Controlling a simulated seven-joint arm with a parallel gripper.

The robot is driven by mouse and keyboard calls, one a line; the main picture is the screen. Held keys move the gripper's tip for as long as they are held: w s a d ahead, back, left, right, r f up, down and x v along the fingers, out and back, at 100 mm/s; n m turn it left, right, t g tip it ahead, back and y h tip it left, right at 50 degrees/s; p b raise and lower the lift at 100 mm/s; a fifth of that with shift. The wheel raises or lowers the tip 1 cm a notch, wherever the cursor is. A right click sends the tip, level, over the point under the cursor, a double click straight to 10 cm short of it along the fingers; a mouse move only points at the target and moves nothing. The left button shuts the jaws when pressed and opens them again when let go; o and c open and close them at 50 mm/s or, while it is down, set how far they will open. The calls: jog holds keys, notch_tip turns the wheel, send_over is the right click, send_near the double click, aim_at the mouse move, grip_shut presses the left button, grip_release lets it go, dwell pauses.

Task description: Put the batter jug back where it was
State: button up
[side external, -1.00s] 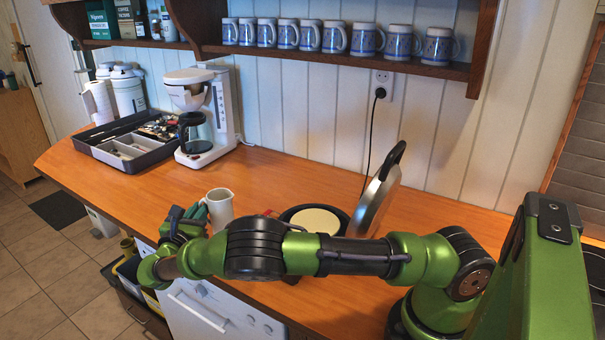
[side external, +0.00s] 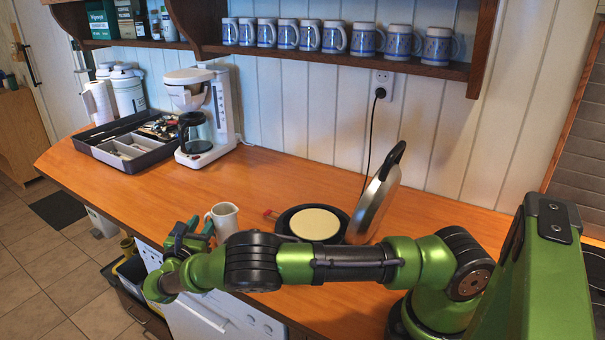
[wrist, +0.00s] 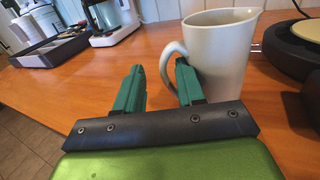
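The batter jug (side external: 225,222), a cream-white jug with a handle, stands upright on the wooden counter, left of the griddle. In the wrist view the jug (wrist: 222,55) is just beyond my fingers, its handle toward them. My gripper (side external: 190,236) is at the jug's left side, near the counter's front edge. In the wrist view my gripper (wrist: 160,75) is open, with its green fingers apart. The right finger overlaps the handle in the picture, and part of the handle shows between the fingers. The jug's base is partly hidden behind my arm in the side view.
A black griddle (side external: 285,231) holds a pale round pancake (side external: 315,224), with its lid (side external: 378,205) raised. A coffee maker (side external: 203,115) and a grey utensil tray (side external: 97,151) stand at the back left. The counter (side external: 180,190) between them and the jug is clear.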

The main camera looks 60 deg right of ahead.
jog(key=shift+s+a+r, duration=0.1)
jog(key=shift+a+r, duration=0.05)
jog(key=shift+a, duration=0.1)
jog(key=v, duration=1.1)
jog(key=shift+a, duration=0.2)
jog(key=shift+s+d, duration=0.1)
